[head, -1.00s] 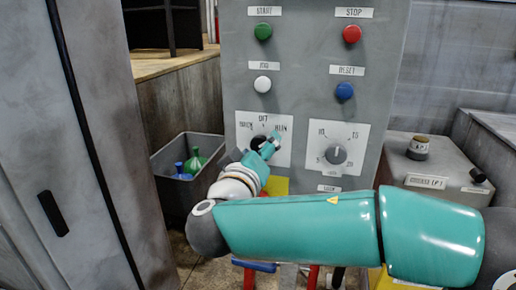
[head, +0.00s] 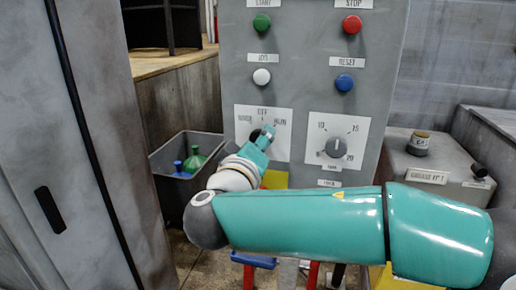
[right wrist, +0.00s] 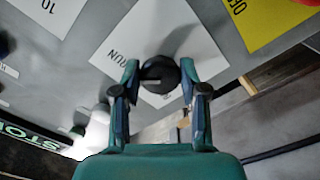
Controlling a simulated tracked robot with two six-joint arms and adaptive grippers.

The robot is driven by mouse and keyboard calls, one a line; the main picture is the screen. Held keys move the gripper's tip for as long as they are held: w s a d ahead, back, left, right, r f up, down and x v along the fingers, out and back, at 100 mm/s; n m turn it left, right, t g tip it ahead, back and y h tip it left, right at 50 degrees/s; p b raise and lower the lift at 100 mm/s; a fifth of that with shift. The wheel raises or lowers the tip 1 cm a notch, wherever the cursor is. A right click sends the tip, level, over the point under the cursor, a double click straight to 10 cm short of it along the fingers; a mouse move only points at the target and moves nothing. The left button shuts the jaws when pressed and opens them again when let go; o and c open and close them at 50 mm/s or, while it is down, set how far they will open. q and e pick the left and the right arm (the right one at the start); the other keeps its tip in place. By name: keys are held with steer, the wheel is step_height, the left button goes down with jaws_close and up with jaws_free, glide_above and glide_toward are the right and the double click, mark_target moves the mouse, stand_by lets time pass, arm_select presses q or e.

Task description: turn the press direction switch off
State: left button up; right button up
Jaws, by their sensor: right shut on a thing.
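The press direction switch is a round black knob (right wrist: 160,76) on a white plate (head: 245,118) on the grey control panel. In the right wrist view both fingertips (right wrist: 160,72) are closed against the knob. The fingers hide part of the knob in the head view, and I cannot tell which label it points to. My left gripper is not in view.
Above are green (head: 262,25), red (head: 352,25), white (head: 262,77) and blue (head: 344,82) buttons. A dark bin (head: 165,163) with bottles stands left of the panel, beside a grey cabinet (head: 75,150).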

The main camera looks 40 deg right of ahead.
steer(key=shift+n+b, duration=0.95)
steer(key=shift+n, duration=3.05)
steer(key=shift+f, duration=0.1)
steer(key=o, duration=1.1)
steer(key=v, duration=1.2)
